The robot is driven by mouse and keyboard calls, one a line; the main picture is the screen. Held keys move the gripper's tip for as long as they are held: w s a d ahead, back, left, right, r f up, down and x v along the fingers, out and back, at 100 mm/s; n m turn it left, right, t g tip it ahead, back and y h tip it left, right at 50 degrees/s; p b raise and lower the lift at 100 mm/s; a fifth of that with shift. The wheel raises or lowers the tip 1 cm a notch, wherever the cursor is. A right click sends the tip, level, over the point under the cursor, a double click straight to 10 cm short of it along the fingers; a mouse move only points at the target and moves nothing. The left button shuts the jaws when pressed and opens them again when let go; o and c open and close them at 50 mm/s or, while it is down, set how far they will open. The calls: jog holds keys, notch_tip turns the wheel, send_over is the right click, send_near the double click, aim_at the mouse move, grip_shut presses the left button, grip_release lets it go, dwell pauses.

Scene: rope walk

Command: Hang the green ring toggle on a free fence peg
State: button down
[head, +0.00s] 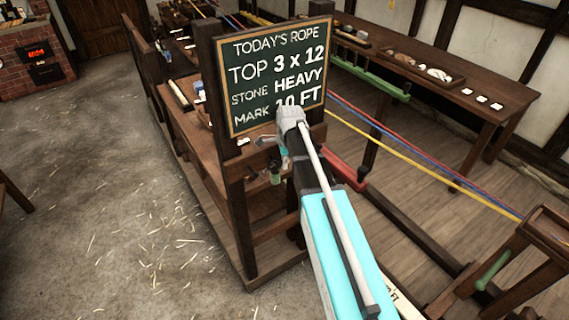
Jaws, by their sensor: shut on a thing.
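My arm reaches up from the lower right to the wooden fence (237,205) below the chalkboard. My gripper (274,166) is small in this view and partly covered by my own wrist. It is shut on a small green thing, which looks like the green ring toggle (275,179), hanging just under the fingers. The toggle is in front of the fence's end, near the upper rail. Its ring cannot be made out, nor whether it touches a peg. The fence pegs are too small or hidden to tell which are free.
A chalkboard (275,75) stands on the fence, close above my gripper. Red, blue and yellow ropes (420,155) stretch behind it to the right. A long bench (440,65) stands at the back wall. The grey floor (90,200) at left is open, with scattered straw.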

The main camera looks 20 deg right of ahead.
jog(key=c, duration=0.7)
grip_release()
jog(key=shift+r, duration=0.1)
